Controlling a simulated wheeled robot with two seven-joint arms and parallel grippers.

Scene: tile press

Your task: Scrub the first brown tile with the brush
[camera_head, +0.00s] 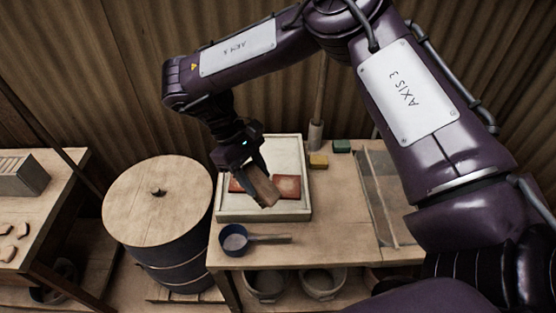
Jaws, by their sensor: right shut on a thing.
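My right gripper (257,178) hangs over the pale tray (230,211) on the table, shut on the brush (264,191), a brown block held tilted. Two reddish-brown tiles show in the tray. The right tile (288,186) has a paler patch in its middle. My left gripper is out of view.
A dark pan with a handle (234,242) lies in front of the tray. A yellow block (318,161) and a green block (341,146) sit behind it, near an upright cylinder (315,134). A lidded barrel (158,200) stands left of the table.

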